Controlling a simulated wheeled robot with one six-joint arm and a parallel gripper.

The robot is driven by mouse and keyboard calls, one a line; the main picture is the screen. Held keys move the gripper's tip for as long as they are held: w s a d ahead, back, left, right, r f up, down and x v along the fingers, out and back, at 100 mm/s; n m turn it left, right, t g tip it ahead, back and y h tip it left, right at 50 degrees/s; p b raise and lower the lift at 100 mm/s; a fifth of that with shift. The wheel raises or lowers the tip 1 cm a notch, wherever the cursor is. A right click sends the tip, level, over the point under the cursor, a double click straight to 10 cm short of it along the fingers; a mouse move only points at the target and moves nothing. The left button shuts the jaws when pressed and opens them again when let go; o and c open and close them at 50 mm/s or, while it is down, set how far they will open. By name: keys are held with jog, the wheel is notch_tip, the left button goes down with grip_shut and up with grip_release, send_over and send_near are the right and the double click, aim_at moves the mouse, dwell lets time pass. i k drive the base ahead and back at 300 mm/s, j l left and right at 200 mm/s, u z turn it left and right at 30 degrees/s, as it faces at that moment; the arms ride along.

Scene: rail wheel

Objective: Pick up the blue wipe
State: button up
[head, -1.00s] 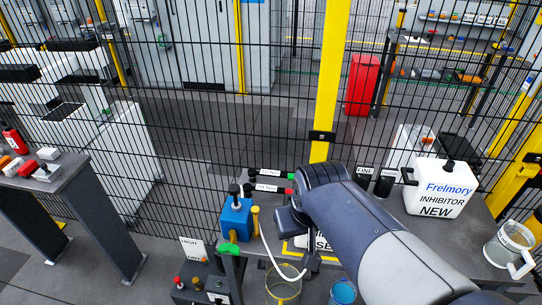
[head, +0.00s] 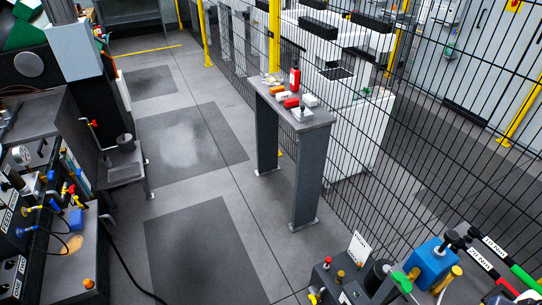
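I cannot make out a blue wipe for certain. A small blue item (head: 76,219) lies on the left bench among fittings; I cannot tell whether it is cloth or a solid part. A blue pump container (head: 432,263) stands at the lower right, with a dark pump top and a yellow part beside it. My gripper is not in view. Only a dark piece that looks like part of my arm shows at the bottom right edge.
A narrow grey table (head: 297,115) holds a red bottle (head: 295,78) and several small red, orange and grey items. A black mesh fence runs behind it on the right. The grey floor (head: 190,150) between table and left bench (head: 92,262) is clear, except for a black cable.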

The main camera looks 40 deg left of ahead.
aim_at(76, 217)
jog(key=u, duration=3.05)
